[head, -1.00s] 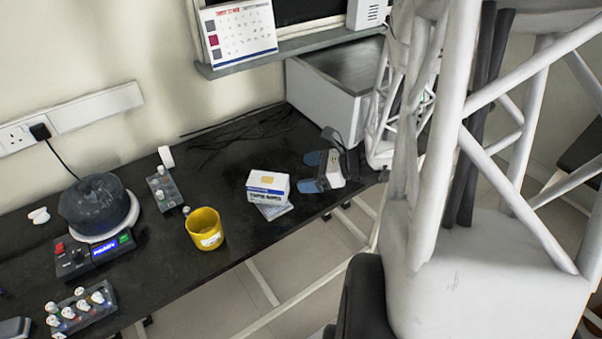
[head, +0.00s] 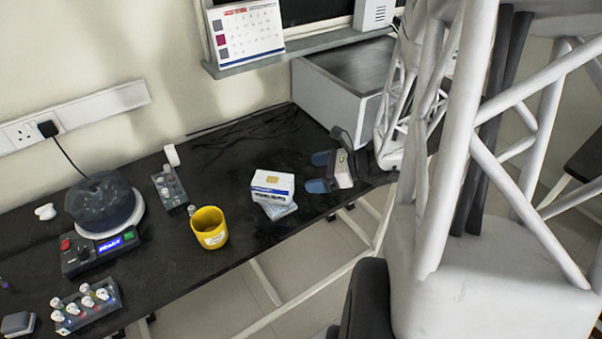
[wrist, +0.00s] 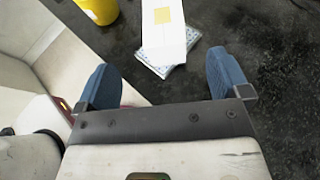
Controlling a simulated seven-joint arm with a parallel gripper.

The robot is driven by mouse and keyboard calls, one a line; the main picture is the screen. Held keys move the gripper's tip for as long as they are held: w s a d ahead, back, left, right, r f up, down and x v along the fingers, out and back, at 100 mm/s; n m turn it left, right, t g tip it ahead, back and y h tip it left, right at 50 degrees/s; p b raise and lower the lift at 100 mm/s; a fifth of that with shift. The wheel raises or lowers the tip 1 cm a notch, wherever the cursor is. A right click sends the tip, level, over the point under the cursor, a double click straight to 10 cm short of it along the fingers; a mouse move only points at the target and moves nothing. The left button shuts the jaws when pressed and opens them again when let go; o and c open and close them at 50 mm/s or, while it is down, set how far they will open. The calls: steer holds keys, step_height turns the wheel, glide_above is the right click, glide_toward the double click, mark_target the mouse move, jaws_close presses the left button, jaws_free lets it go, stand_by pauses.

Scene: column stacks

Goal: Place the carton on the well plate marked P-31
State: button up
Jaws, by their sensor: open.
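The carton (head: 272,187) is a white and blue box with a yellow patch on top. It sits on top of a pale blue well plate (head: 280,211), whose edge shows below it; I cannot read any mark on the plate. In the wrist view the carton (wrist: 164,30) and the plate (wrist: 178,69) are just ahead of my fingers. My gripper (head: 320,172) has blue fingers spread wide, to the right of the carton and apart from it. In the wrist view my gripper (wrist: 160,82) is open with nothing between its fingers.
A yellow cup (head: 210,229) stands left of the carton near the table's front edge. Further left are a stirrer-like device (head: 103,247), a rack of vials (head: 86,306) and a smaller rack (head: 170,188). A large grey box (head: 340,90) stands at the back right. Dark cables lie behind the carton.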

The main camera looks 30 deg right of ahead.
steer(key=s+a+r+n+g+h, duration=0.3)
steer(key=s+a+r+n+h, duration=0.2)
steer(key=a+r+n, duration=0.4)
steer(key=s+a+r+n+g+h, duration=0.3)
steer(key=s+a+r+n, duration=0.4)
steer(key=n, duration=1)
steer(key=shift+s+a+r+n+g+h, duration=0.35)
steer(key=shift+a+r+h, duration=0.55)
steer(key=shift+a+r, duration=1.05)
steer(key=shift+w+a+f, duration=0.1)
steer(key=shift+a+f, duration=0.1)
